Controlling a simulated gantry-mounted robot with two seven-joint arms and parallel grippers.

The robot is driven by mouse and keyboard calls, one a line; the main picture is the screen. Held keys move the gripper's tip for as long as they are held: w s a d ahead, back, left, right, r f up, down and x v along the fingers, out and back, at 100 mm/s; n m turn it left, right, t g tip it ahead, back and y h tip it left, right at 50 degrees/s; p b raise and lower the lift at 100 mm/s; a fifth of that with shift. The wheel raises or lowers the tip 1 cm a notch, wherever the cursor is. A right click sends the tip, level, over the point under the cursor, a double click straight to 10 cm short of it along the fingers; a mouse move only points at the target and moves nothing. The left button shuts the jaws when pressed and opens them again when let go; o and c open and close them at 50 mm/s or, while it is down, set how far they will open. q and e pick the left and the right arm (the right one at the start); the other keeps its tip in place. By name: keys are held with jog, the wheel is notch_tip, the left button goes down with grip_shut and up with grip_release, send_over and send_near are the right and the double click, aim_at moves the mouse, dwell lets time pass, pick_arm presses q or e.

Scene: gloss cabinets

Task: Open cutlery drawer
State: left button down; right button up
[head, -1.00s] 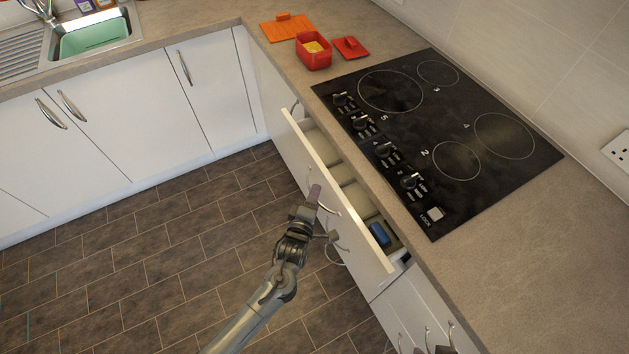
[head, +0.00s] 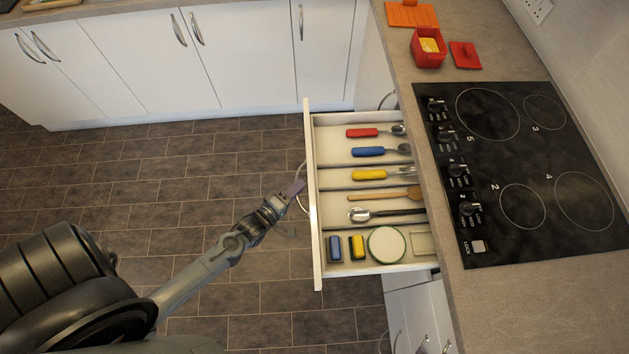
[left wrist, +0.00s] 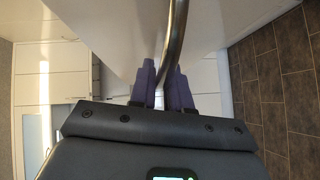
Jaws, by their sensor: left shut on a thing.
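The cutlery drawer (head: 314,250) stands pulled far out from under the worktop in the head view. Its compartments hold red, blue and yellow handled cutlery, a wooden utensil, metal utensils, a round white-and-green item and small blue and yellow items. My left gripper (head: 295,189) is at the drawer's front, shut on its curved metal handle (head: 302,172). In the left wrist view, the purple fingers (left wrist: 164,85) sit on either side of the handle bar (left wrist: 175,40). My right gripper is not in view.
A black hob (head: 530,170) lies on the worktop right of the drawer. A red box (head: 428,50), a red lid (head: 465,55) and an orange board (head: 411,14) lie behind it. The tiled floor left of the drawer is clear.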

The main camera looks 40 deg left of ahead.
pick_arm(q)
jog(key=shift+s+a, duration=0.75)
jog(key=c, duration=1.2)
grip_release()
jog(key=s, duration=0.3)
jog(key=s+r, duration=0.1)
jog(key=s, duration=0.6)
jog(key=shift+s+r+b, duration=0.3)
jog(key=shift+s, duration=0.05)
